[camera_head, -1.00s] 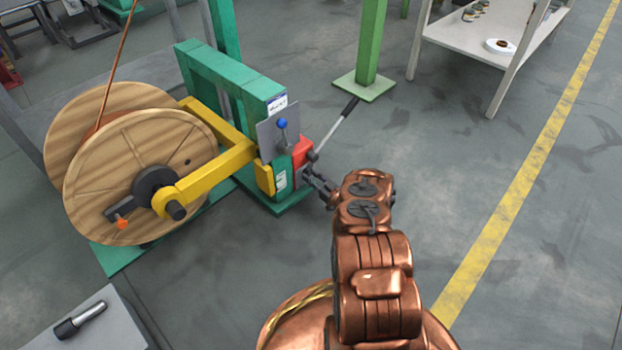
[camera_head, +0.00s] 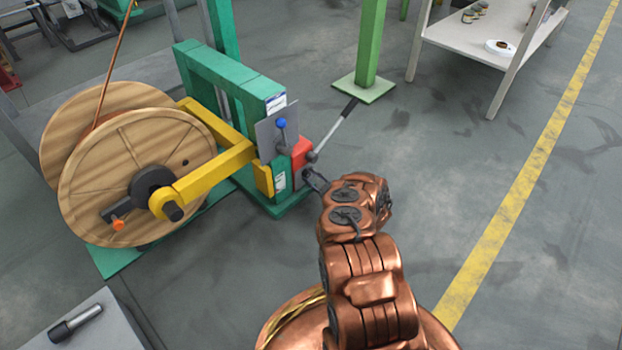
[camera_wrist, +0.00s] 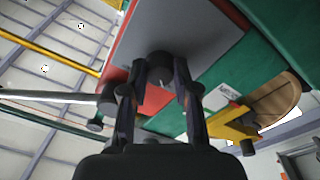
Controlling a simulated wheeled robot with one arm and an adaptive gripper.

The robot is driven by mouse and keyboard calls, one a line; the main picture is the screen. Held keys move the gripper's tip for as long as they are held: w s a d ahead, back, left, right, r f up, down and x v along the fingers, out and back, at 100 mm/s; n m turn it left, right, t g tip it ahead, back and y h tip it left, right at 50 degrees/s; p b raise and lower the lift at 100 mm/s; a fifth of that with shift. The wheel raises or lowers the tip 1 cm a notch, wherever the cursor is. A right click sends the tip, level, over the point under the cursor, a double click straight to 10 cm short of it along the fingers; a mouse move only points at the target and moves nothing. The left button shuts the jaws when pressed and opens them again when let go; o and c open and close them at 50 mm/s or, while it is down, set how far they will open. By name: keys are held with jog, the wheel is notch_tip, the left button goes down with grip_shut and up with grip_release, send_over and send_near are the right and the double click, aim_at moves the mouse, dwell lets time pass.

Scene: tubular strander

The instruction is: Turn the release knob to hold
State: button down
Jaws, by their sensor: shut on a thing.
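A small dark round knob (camera_wrist: 160,64) sits on the red box (camera_wrist: 157,98), between my fingertips in the wrist view. My gripper (camera_wrist: 161,80) is shut on this knob, one finger on each side. In the head view, my gripper (camera_head: 311,178) is at the lower front of the red box (camera_head: 302,149) on the green stand. There the knob is hidden by my gripper, and no mark showing its setting can be read.
A long lever (camera_head: 333,131) with a black grip rises from the red box, close to my gripper. A blue-balled lever (camera_head: 282,123) stands on a grey plate. A yellow arm (camera_head: 215,178) holds a wooden reel (camera_head: 130,205) on the left.

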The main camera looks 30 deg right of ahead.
dwell(0.3)
jog(key=c, duration=0.9)
grip_release()
jog(key=shift+o, duration=0.2)
jog(key=r+v, duration=0.1)
jog(key=v, duration=1.1)
jog(key=shift+f, duration=0.45)
